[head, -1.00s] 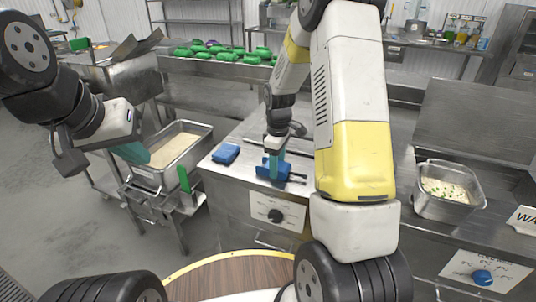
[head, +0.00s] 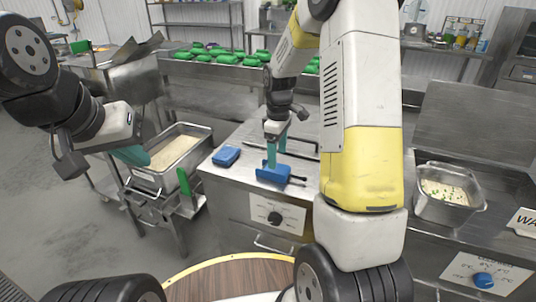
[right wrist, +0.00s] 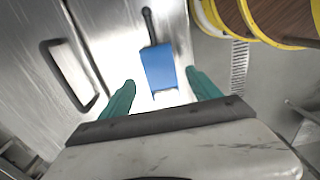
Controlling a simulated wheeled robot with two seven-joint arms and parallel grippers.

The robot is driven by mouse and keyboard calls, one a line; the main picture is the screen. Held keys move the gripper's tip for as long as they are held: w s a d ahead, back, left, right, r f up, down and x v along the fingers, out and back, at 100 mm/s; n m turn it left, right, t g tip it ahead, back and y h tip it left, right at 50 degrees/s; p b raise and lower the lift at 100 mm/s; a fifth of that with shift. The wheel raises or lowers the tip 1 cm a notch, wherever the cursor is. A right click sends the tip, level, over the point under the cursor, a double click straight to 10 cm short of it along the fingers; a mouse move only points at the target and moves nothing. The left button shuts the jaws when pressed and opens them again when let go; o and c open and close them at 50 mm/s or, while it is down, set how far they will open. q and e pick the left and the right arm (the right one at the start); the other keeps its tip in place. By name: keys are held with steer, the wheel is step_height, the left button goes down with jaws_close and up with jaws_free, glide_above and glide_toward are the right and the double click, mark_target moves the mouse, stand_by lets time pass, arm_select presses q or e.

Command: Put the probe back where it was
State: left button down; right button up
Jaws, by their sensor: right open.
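A blue piece with a short dark rod (head: 272,175), which looks like the probe, lies on the steel counter (head: 222,180). In the right wrist view the blue piece (right wrist: 160,68) lies ahead, its dark rod pointing up the picture. My right gripper (head: 276,160) is open and empty, its teal fingers just above and behind the piece. In the wrist view the fingers (right wrist: 162,92) stand apart, one to each side. I cannot tell whether they touch it. My left gripper (head: 130,154) hangs beside the rice pan (head: 204,134); its jaw gap is hidden.
A blue block (head: 226,155) lies on the counter at left. A pan of rice with green bits (head: 446,207) sits at right. Green bundles (head: 215,53) line the back shelf.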

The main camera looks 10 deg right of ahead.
steer(key=s+a+r+m+t+y, duration=0.1)
steer(key=s+r+m+t, duration=0.15)
steer(key=s+r, duration=0.45)
steer(key=s+r+m+t, duration=0.1)
steer(key=s+r+m, duration=0.25)
steer(key=r, duration=0.65)
steer(key=s+a+r+m+t, duration=0.1)
steer(key=s+m, duration=0.1)
steer(key=s, duration=0.4)
steer(key=s+a+r+m+t+y, duration=0.1)
steer(key=s+m, duration=0.1)
steer(key=s, duration=0.5)
steer(key=shift+r+m+t, duration=0.3)
steer(key=shift+t, duration=0.05)
